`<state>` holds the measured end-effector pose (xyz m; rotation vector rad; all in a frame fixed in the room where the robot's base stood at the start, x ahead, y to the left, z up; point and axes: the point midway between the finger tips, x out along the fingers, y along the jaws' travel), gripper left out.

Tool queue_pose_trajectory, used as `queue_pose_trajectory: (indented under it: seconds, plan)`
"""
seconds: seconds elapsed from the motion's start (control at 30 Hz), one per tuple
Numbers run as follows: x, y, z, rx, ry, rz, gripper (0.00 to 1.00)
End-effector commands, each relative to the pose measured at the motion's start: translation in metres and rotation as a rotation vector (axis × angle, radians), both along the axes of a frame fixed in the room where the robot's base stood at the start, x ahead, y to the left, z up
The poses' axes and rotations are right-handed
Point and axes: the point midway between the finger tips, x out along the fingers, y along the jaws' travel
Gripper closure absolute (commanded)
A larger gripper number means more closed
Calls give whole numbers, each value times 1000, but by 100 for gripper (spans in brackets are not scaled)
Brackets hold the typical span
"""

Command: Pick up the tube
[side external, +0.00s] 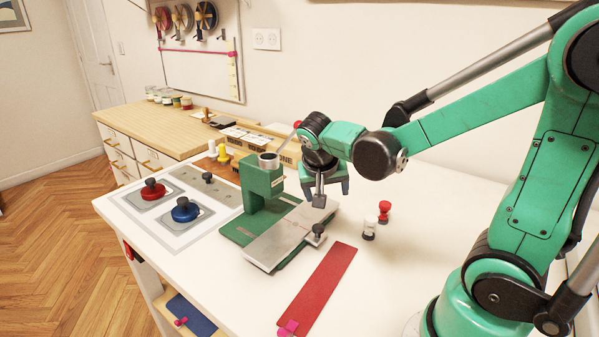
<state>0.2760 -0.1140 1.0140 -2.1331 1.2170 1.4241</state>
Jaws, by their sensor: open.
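My gripper (324,188) hangs pointing down near the middle of the side external view. Its dark fingers are apart and nothing shows between them. I cannot tell for certain which thing is the tube.
A grey metal plate (290,238) with a black knob lies by the press. A red strip (318,290) with a pink clip lies in front. Red (153,190) and blue (185,210) knobbed discs sit on the left. Boxes (265,140) line the back.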

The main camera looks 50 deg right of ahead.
Motion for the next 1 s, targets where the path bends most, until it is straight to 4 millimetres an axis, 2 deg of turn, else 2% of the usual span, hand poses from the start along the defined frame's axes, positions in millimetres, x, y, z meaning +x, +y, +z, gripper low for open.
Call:
queue_pose_trajectory:
  seconds: [0.03, 0.2, 0.4, 0.6, 1.0]
  plan:
    - [2, -15, -6, -40, 4, -123, 27]
    - [-8, -61, -27, -234, -35, -573, 27]
    - [-30, -93, -50, -483, -147, -981, 27]
    - [-43, -102, -59, -596, -215, -1133, 27]
    - [-66, -136, -81, -607, -222, -1148, 27]
